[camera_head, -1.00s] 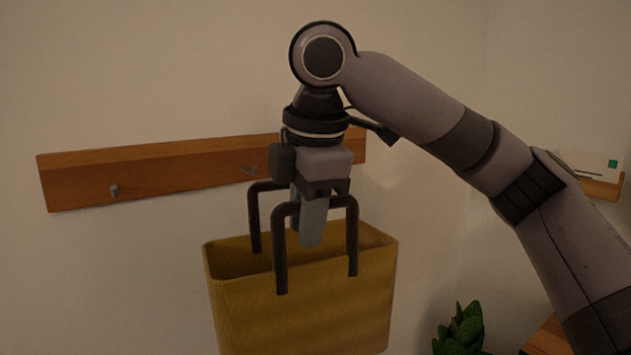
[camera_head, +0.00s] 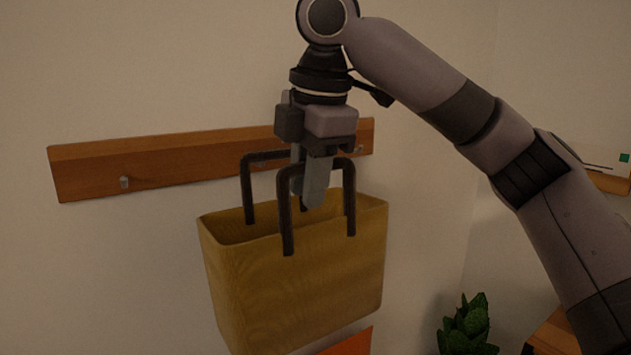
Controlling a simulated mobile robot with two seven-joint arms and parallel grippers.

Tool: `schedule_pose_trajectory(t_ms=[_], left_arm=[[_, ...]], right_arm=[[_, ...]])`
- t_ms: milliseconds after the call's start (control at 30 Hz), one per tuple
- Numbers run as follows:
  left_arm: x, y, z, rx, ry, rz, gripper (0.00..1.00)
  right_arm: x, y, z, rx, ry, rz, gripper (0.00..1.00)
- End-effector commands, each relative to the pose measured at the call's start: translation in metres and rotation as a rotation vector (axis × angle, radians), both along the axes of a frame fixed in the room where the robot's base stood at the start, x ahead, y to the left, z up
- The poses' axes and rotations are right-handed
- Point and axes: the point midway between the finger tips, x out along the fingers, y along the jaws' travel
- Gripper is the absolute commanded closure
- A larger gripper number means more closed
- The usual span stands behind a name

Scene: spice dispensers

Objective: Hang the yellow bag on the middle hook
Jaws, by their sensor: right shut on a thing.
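The yellow bag (camera_head: 300,285) hangs upright in the air from its two dark handles, in front of the wall. My right gripper (camera_head: 315,195) points down and is shut on the bag's handles; its fingers sit between the handle loops, and the exact grip is partly hidden. The wooden hook rail (camera_head: 200,158) runs along the wall behind the bag. Its left hook (camera_head: 124,182) shows clear. The middle hook is mostly hidden behind the handles, and a right hook (camera_head: 360,149) shows small near the rail's right end. My left gripper is out of view.
A green plant (camera_head: 468,325) stands at the lower right beside a wooden piece of furniture (camera_head: 552,335). A small shelf (camera_head: 612,182) is on the wall at the right. An orange object (camera_head: 350,343) shows below the bag. The wall left of the bag is clear.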

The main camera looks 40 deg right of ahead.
Motion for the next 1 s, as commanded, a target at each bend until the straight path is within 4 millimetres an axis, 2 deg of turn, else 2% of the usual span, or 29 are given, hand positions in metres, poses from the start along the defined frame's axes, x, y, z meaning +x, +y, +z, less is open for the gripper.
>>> schedule_pose_trajectory(t_ms=[1000], left_arm=[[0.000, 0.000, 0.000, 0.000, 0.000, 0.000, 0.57]], right_arm=[[0.059, -0.003, -0.007, 0.001, 0.001, 0.001, 1.00]])
